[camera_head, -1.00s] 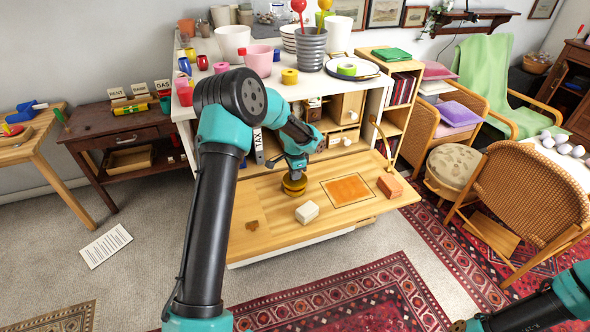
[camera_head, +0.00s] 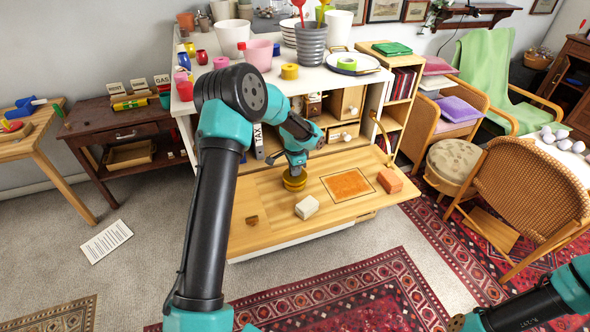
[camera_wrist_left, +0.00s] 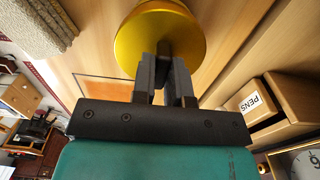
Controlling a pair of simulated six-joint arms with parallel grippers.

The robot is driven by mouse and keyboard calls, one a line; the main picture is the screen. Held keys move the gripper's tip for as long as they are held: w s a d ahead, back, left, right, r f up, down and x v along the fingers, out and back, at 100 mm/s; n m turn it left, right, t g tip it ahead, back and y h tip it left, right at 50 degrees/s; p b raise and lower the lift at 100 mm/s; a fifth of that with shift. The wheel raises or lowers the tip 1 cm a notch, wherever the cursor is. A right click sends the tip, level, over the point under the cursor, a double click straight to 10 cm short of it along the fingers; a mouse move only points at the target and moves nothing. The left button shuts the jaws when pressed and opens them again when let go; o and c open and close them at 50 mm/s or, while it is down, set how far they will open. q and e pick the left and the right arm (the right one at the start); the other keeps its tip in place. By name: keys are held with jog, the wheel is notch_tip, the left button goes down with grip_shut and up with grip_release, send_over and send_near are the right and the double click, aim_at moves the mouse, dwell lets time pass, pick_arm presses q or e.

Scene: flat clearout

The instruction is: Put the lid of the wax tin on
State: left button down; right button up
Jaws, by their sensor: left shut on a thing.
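The gold round lid of the wax tin (camera_wrist_left: 160,42) fills the top of the left wrist view, with a dark knob at its middle. My left gripper (camera_wrist_left: 165,52) is shut on that knob. In the head view my left gripper (camera_head: 295,166) points down at the fold-down desk board, with the gold wax tin (camera_head: 294,184) directly under it. The lid and tin look like one stack there; I cannot tell whether the lid is fully seated. In the wrist view the lid hides the tin.
On the wooden desk board (camera_head: 270,225) are a pale block (camera_head: 307,207), an orange-brown block (camera_head: 390,180) and a flat orange square (camera_head: 347,185). A small brown piece (camera_head: 252,220) lies at the left. Cabinet compartments stand behind.

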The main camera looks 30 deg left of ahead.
pick_arm(q)
jog(key=shift+f, duration=0.95)
dwell(0.6)
dwell(1.8)
jog(key=c, duration=1.1)
grip_release()
jog(key=shift+o, duration=0.2)
notch_tip(320, 180, up, 17)
jog(key=shift+r, duration=0.2)
